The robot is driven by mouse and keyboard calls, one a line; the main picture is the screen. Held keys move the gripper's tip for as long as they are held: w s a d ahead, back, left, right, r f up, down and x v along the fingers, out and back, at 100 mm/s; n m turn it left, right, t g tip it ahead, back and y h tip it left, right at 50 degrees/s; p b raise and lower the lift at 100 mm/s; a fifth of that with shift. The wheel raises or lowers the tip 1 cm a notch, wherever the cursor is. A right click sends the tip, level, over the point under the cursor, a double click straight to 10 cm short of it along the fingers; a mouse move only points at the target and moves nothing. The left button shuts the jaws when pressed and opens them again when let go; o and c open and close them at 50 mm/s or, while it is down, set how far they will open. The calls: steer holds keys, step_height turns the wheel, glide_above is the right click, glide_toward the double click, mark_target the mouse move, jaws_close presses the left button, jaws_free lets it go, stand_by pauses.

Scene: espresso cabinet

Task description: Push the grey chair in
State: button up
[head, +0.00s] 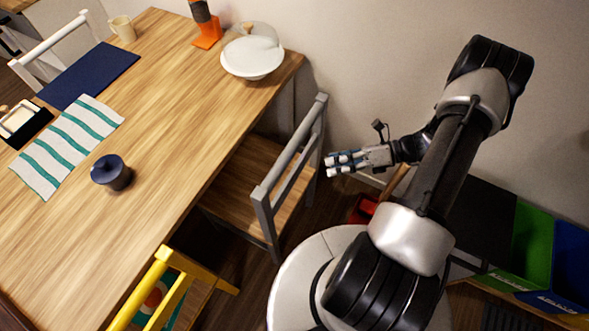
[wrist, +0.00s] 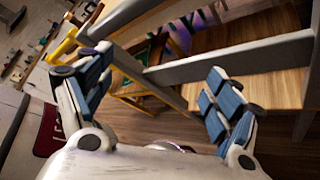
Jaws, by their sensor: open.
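The grey chair (head: 290,165) stands at the right side of the wooden table (head: 190,100). Its wooden seat (head: 238,180) lies partly under the table edge and its slatted backrest stands out from the table. My gripper (head: 328,163) is open and empty, just right of the backrest in the head view. In the wrist view my gripper (wrist: 155,100) has its fingers spread, with the grey backrest rails (wrist: 230,60) and the wooden seat (wrist: 262,92) beyond them. I cannot tell whether a fingertip touches the backrest.
A yellow chair (head: 160,285) stands nearer along the same table side. The table bears a white bowl (head: 252,60), an orange-based object (head: 207,35), a dark vase (head: 111,172) and a striped cloth (head: 68,145). Green (head: 530,245) and blue bins (head: 572,260) stand at right. A wall bounds the back.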

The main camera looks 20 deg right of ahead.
mark_target(296, 176)
steer(key=s+d+f+m+t+h, duration=0.15)
steer(key=s+f+m+t, duration=0.25)
steer(key=f+m+t, duration=0.75)
steer(key=w+a+f, duration=0.1)
steer(key=w+a, duration=0.2)
steer(key=w, duration=0.1)
steer(key=w+a+f+m+g, duration=0.1)
steer(key=w+a, duration=0.3)
steer(key=w+a+f+m+g+h+p, duration=0.1)
steer(key=w+a, duration=0.2)
steer(key=w, duration=0.1)
steer(key=shift+w+a+g, duration=0.25)
steer(key=shift+w+a, duration=0.05)
steer(key=shift+c, duration=0.5)
jaws_close()
